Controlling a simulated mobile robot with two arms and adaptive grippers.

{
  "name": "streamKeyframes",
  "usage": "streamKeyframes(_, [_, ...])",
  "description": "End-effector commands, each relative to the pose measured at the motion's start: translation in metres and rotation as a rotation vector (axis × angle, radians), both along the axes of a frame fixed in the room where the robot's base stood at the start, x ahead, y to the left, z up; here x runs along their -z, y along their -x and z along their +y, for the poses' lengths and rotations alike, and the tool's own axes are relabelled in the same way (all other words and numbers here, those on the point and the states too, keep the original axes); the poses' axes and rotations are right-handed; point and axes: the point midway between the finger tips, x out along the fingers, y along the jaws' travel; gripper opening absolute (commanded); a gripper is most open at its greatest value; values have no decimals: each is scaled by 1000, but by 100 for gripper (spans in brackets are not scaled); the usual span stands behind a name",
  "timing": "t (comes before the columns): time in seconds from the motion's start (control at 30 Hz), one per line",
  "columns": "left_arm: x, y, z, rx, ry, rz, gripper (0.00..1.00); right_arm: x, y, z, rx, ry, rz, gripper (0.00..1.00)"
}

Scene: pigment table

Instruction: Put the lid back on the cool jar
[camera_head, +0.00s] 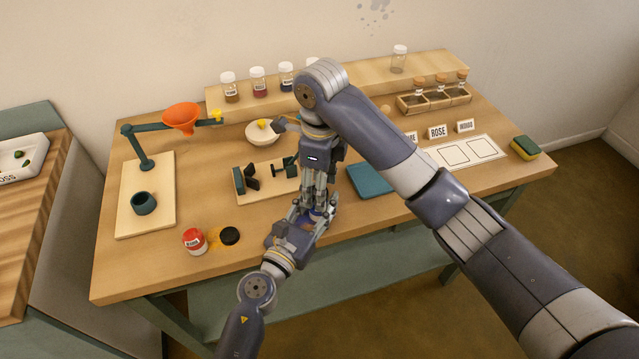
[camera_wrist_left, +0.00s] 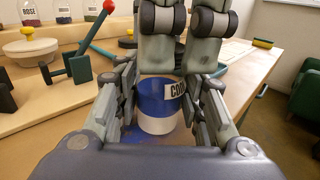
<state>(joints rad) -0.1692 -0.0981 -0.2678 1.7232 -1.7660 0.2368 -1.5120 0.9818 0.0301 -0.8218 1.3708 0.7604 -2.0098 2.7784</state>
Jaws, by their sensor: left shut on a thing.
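The cool jar (camera_wrist_left: 157,108), blue above and white below with a partly hidden "COOL" label, stands between the fingers of my left gripper (camera_head: 312,216). The left gripper is shut on it near the table's front edge. My right gripper (camera_head: 318,192) points down from above, its fingers right over the jar's top; they also show in the left wrist view (camera_wrist_left: 187,45). I cannot tell whether it holds anything. The jar's mouth is hidden behind these fingers, and no lid for it shows clearly. A black disc (camera_head: 229,236) lies on the table left of my left gripper.
A red-and-white jar (camera_head: 194,241) stands beside a yellow patch near the disc. A board with dark blocks (camera_head: 240,194) is behind my grippers. A teal tray (camera_head: 370,181) lies to the right. The front right tabletop is clear.

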Motion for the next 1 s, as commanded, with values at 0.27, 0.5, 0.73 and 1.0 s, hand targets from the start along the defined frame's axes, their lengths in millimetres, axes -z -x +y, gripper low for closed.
streamKeyframes(0.27, [1,1,0,1,-1,3,0,-25,-1,-1,0,3,-4,53])
streamKeyframes(0.5, [2,1,0,1,-1,3,0,-44,0,0,-1,1,1,53])
streamKeyframes(0.73, [2,1,0,1,-1,3,0,-44,0,0,-1,1,1,51])
streamKeyframes(1.0, [2,1,0,1,-1,3,0,-46,0,0,-139,2,-3,50])
